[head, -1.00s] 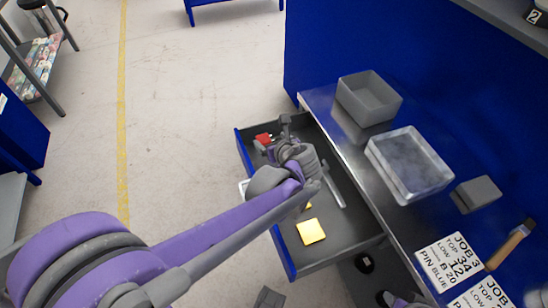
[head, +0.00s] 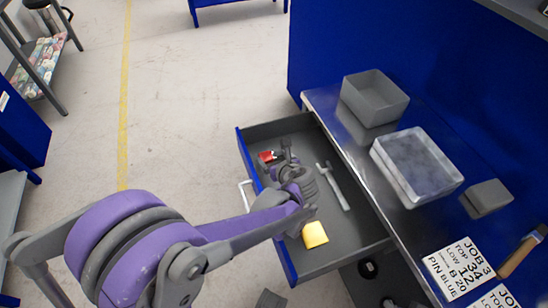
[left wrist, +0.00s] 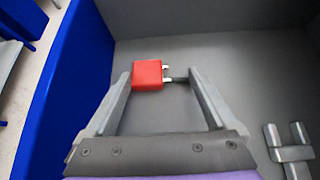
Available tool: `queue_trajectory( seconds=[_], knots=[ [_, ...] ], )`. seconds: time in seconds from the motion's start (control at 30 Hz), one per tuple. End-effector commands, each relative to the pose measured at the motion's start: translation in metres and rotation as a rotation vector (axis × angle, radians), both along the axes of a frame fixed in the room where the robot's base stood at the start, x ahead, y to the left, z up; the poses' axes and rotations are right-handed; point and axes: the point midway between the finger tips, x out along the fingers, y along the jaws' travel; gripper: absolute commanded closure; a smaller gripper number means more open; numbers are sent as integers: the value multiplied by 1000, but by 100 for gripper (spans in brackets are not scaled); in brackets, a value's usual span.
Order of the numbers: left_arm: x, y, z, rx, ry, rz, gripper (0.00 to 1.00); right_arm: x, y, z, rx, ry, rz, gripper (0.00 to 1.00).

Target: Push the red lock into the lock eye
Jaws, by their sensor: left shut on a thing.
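The red lock (head: 267,156) lies in the far end of the open drawer (head: 262,130). In the left wrist view the red lock (left wrist: 147,75) has a square body with its two metal shackle ends pointing right. My left gripper (head: 284,155) reaches down into the drawer beside it. In the wrist view its fingers (left wrist: 158,76) straddle the lock, the left finger against the red body. The right finger meets a small dark bar (left wrist: 179,80), perhaps the lock eye, beside the shackle. I cannot tell whether the shackle has entered it. My right gripper does not show.
A grey T-shaped tool (head: 333,187) and a yellow block (head: 315,235) lie in the drawer. The drawer's blue front wall (left wrist: 65,70) is close on the left. The bench on the right carries a grey bin (head: 375,97), a clear-topped box (head: 416,166) and a grey block (head: 486,198).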

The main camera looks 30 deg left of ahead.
Motion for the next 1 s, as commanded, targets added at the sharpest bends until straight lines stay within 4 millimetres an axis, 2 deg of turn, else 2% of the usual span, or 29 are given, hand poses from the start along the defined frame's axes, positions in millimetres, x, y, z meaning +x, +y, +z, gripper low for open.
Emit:
queue_trajectory(
  seconds=[0.03,0.07,0.1,0.43,0.8,1.0],
  knots=[
    [0,0,-2,0,0,0,6,0,0,-2,0,1,0,55],
    [0,0,-1,0,0,0,1,0,0,-1,0,0,0,55],
    [0,0,-1,0,0,0,0,0,0,-1,0,0,0,55],
    [-4,-6,4,0,0,-2,0,0,0,2,0,-1,0,55],
    [-39,-52,45,-1,-1,-5,0,-1,0,22,0,-8,0,55],
    [-53,-67,58,0,0,-3,0,-1,0,27,0,-9,0,55]
  ],
)
